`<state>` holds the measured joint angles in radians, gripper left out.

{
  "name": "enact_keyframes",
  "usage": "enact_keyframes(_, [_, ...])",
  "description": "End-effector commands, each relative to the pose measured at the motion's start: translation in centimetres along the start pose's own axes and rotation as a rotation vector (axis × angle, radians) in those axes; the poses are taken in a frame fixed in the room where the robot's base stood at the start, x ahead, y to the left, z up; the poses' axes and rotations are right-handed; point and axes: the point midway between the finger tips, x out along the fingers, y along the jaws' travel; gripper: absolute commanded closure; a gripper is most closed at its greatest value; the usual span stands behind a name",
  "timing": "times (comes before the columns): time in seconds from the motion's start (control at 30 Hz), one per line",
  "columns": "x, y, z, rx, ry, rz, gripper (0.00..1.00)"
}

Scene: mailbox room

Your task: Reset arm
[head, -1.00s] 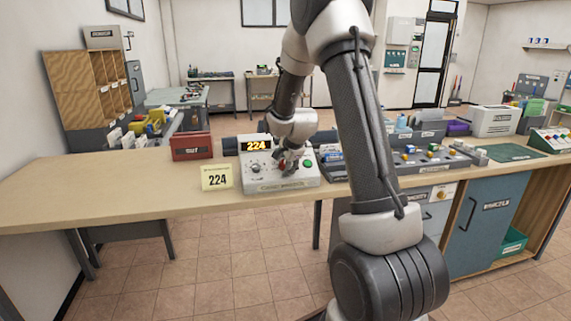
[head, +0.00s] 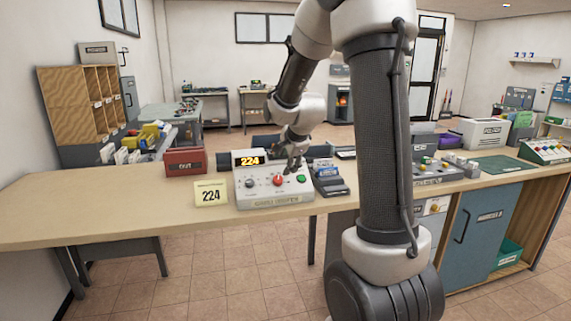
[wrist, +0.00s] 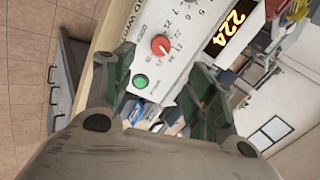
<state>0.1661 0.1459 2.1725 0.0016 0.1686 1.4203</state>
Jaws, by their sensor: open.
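My gripper (head: 294,158) is open and empty, raised just above the white control box (head: 255,203) on the counter. In the wrist view the gripper (wrist: 158,78) has its fingers apart, with the box between and beyond them. The box has a lit display (head: 249,161) reading 224, a red knob (head: 278,181) and a green button (head: 301,178). The red knob (wrist: 160,45) and green button (wrist: 140,81) also show in the wrist view, clear of the fingers.
A yellow card (head: 211,193) reading 224 stands left of the box. A red OUT tray (head: 185,162) is behind it. A dark card holder (head: 330,178) stands close on the right. The left counter (head: 100,205) is bare.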

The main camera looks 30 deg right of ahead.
Motion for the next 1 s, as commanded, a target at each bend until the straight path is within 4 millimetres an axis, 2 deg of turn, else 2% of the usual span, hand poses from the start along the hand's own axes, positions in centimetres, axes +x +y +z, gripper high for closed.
enact_keyframes(0.33, [0.1,0.0,0.0,-0.001,0.000,0.000,0.44])
enact_keyframes(0.47, [0.1,0.3,0.1,-0.075,-0.002,0.012,0.44])
enact_keyframes(0.57, [0.0,1.9,0.3,-0.226,-0.020,0.074,0.44])
enact_keyframes(0.67, [-0.2,5.8,0.9,-0.427,-0.073,0.190,0.44])
enact_keyframes(0.77, [-2.5,9.2,1.5,-0.642,-0.144,0.280,0.44])
enact_keyframes(1.0, [-12.5,16.1,3.9,-1.152,-0.344,0.366,0.44])
